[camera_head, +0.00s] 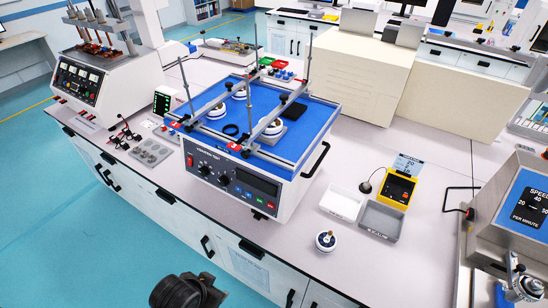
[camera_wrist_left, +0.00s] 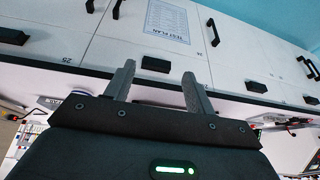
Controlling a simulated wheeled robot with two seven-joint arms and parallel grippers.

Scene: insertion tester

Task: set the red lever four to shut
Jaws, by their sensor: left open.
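The vibration tester (camera_head: 230,188) stands on the bench with a blue top plate (camera_head: 262,95) and two clamp bars across it. Small red levers show at the bar ends: one at the near left (camera_head: 175,124) and one at the near front (camera_head: 234,147). I cannot read their numbers or tell whether each is open or shut. My left gripper (camera_wrist_left: 158,80) shows only in the left wrist view, its two fingers apart and empty, in front of the cabinet fronts. A black part of my arm shows at the bottom of the head view. My right gripper is not in view.
Beside the tester are a white tray (camera_head: 341,204), a grey tray (camera_head: 380,221), a yellow device (camera_head: 397,189) and a small round weight (camera_head: 325,241). Cream blocks (camera_head: 365,75) stand behind. A test plan sheet (camera_wrist_left: 167,22) hangs on the cabinet front. The front bench strip is mostly clear.

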